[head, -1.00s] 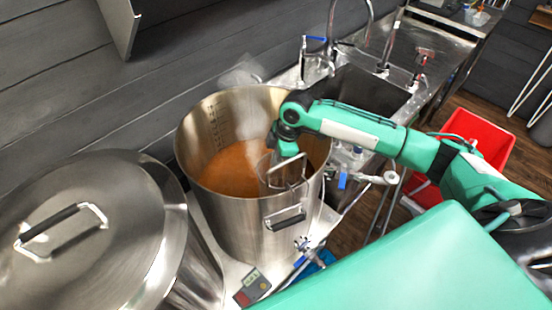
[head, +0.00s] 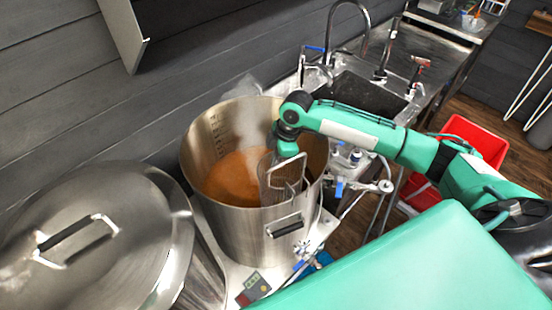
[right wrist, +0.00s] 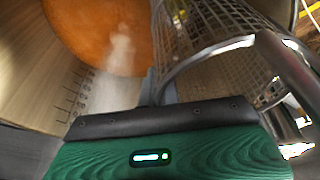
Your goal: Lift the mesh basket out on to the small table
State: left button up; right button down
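The mesh basket (head: 283,180) hangs inside the tall steel kettle (head: 255,225), over orange-brown wort (head: 232,180), and looks tilted. Its lower part is in or close to the wort; I cannot tell which. My right gripper (head: 287,155) is above the basket, inside the kettle's rim, and appears shut on the basket's wire handle. In the right wrist view the mesh (right wrist: 225,55) and the curved handle (right wrist: 285,75) lie right in front of the palm; the fingertips are mostly hidden. My left gripper is out of view. I cannot pick out the small table.
A large lidded steel vessel (head: 100,235) stands close on the left. A sink (head: 365,95) with taps is behind on the right. A red bin (head: 470,140) stands on the floor. Hoses and a valve (head: 385,186) are beside the kettle. Steam rises from the wort.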

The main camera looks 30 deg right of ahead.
notch_tip(320, 180, up, 25)
jog(key=w+p, duration=0.2)
jog(key=p, duration=0.1)
dwell(1.6)
jog(key=shift+a+f, duration=0.1)
jog(key=shift+f, duration=0.1)
